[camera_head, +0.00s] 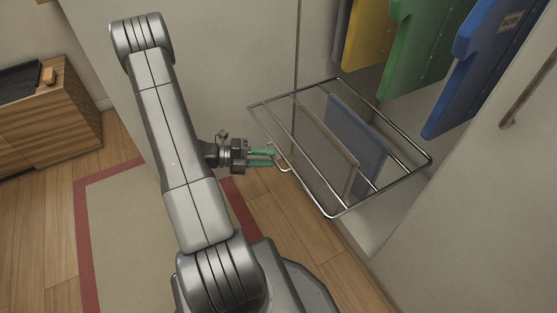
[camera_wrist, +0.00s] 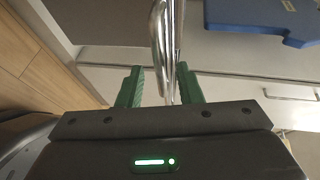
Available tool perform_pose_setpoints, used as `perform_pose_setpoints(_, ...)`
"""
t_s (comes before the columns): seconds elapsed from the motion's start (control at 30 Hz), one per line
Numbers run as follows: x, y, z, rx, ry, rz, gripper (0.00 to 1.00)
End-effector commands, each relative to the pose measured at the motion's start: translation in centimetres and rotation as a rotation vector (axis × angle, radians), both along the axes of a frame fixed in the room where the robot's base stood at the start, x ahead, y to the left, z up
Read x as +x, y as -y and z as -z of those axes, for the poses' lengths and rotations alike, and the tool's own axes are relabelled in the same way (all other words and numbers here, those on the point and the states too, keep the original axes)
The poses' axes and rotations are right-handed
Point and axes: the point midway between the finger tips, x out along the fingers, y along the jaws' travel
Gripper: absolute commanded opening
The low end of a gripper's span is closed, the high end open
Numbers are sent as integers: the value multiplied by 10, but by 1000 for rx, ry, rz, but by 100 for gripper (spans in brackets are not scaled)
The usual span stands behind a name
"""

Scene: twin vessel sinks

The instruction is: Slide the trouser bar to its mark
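The trouser bar (camera_head: 309,198) is a chrome wire pull-out frame that sticks out of the open wardrobe in the head view. A grey-brown piece (camera_head: 326,150) and a blue piece (camera_head: 357,140) hang over its inner rails. My gripper (camera_head: 273,157), with green fingers, is at the frame's front edge, by a small curved chrome handle (camera_head: 285,168). In the wrist view, chrome rails (camera_wrist: 168,45) run between the spread fingers of my gripper (camera_wrist: 160,84). I see no clear grip on them. I cannot make out a mark.
Yellow (camera_head: 366,35), green (camera_head: 418,45) and blue (camera_head: 476,70) garments hang above the frame. A white door with a bar handle (camera_head: 528,95) stands at the right. A wooden cabinet (camera_head: 45,115) is at the far left. Wooden floor and a red-edged rug (camera_head: 120,220) lie below.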

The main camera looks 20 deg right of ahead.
Motion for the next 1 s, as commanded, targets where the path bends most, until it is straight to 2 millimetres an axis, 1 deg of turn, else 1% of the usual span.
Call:
perform_pose_setpoints(0.03, -4, 8, 3, 0, -1, 5, 33)
perform_pose_setpoints(0.1, -7, 17, 5, 1, 0, 4, 33)
perform_pose_setpoints(0.3, -12, 34, 7, 0, 1, 2, 33)
perform_pose_setpoints(0.43, -13, 39, 8, 0, 1, 0, 33)
perform_pose_setpoints(0.7, -13, 40, 7, 1, 1, -1, 33)
perform_pose_setpoints(0.73, -13, 40, 7, 1, 1, -1, 31)
perform_pose_setpoints(0.8, -13, 40, 7, 1, 1, -1, 17)
perform_pose_setpoints(0.9, -13, 40, 7, 1, 1, 0, 0)
perform_pose_setpoints(1.0, -13, 40, 8, 1, 1, 0, 0)
